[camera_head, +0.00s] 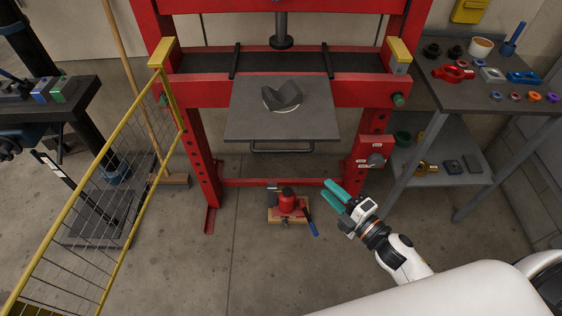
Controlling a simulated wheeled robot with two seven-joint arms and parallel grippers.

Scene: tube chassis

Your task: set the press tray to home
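The press tray (240,125) is a flat dark grey plate. It juts out toward me in front of the red press beam, with a dark bar handle (283,151) under its front edge. A dark V-shaped block (282,94) sits on a light round mark on the tray. My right gripper (326,189) has teal fingers with a gap between them. It is open and empty, below and right of the handle and apart from it. My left gripper is not in view.
The red press frame (203,160) carries a control box (372,152) at its right. A red bottle jack (287,200) stands on the floor below the tray. A yellow mesh guard (120,190) is at left, a tool bench (470,98) at right.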

